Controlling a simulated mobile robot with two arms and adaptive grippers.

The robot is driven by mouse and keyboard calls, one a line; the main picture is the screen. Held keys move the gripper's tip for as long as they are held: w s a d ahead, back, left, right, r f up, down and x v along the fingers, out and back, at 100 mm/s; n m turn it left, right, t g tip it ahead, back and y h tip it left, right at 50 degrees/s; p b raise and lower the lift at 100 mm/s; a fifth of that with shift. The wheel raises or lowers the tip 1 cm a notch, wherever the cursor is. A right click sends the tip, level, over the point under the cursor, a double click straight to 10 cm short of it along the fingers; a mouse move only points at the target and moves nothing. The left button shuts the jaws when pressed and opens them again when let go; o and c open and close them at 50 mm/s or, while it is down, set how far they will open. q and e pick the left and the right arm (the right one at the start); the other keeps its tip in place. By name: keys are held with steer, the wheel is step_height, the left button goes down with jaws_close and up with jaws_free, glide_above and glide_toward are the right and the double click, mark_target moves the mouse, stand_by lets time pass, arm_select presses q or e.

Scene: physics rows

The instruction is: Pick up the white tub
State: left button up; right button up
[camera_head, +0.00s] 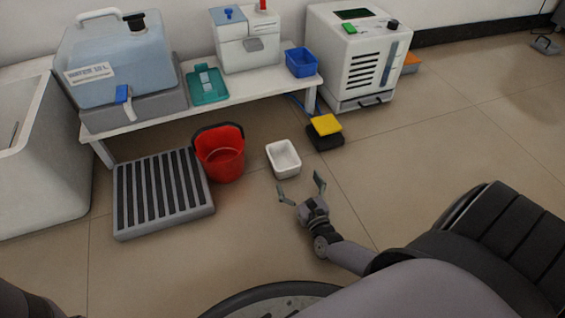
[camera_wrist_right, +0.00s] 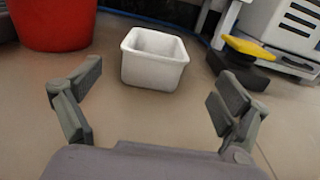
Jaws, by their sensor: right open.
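The white tub (camera_head: 284,172) is a small open rectangular container standing upright on the floor, right of the red bucket. In the right wrist view the tub (camera_wrist_right: 153,72) is ahead, between the two fingers and beyond them, and looks empty. My right gripper (camera_head: 302,188) is open and empty, just in front of the tub and apart from it. Its spread fingers also show in the right wrist view (camera_wrist_right: 155,105). My left gripper is not in view.
The red bucket (camera_head: 221,165) stands close left of the tub, beside a grey slatted platform (camera_head: 140,226). A yellow and black pedal (camera_head: 326,125) lies right behind the tub. A low white bench (camera_head: 255,87) stands behind.

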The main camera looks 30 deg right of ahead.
mark_target(291, 168)
steer(key=b+x, duration=0.1)
steer(key=x, duration=0.4)
steer(key=shift+w+b, duration=0.1)
steer(key=shift+b, duration=0.3)
steer(key=b+x, duration=0.2)
steer(key=x, duration=0.1)
steer(key=b+x, duration=0.1)
steer(key=x, duration=0.1)
steer(key=shift+a, duration=0.3)
steer(key=shift+w, duration=0.25)
steer(key=shift+r, duration=0.1)
steer(key=c, duration=1.2)
